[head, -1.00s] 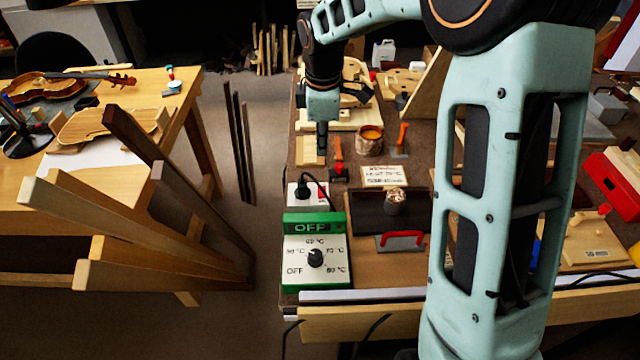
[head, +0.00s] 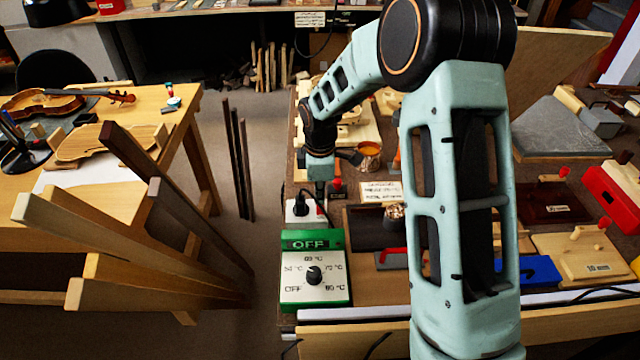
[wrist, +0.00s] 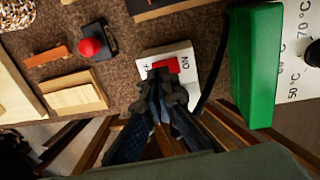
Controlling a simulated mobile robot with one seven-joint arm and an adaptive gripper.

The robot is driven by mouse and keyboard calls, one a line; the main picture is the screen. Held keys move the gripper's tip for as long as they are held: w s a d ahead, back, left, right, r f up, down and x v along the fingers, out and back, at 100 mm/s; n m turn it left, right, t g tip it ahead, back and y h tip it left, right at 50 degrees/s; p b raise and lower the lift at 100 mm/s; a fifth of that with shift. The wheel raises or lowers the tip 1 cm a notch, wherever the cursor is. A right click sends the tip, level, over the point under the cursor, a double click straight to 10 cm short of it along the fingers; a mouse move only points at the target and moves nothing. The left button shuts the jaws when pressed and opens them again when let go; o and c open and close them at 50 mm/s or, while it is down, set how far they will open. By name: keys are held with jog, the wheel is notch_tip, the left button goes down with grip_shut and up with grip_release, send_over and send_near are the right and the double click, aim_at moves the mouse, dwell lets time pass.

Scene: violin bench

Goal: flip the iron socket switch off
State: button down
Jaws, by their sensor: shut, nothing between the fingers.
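The iron socket (head: 298,212) is a white box with a black plug and cord, behind the green controller in the head view. In the wrist view its white plate (wrist: 148,68) carries a red switch (wrist: 166,64) with the marking ON beside it. My gripper (wrist: 164,84) is shut and empty, with its fingertips right at the red switch; I cannot tell whether they touch it. In the head view my gripper (head: 320,188) is just behind the socket, its tips small and partly hidden. The switch's tilt is not clear.
The green controller (head: 341,270) with a dial and an OFF sign stands in front of the socket. A red-knobbed tool (wrist: 92,46) and wooden blocks (wrist: 76,98) lie nearby. A glue pot (head: 369,150) stands behind.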

jog(key=shift+f, duration=0.55)
jog(key=shift+w+p, duration=0.15)
jog(key=shift+p, duration=0.25)
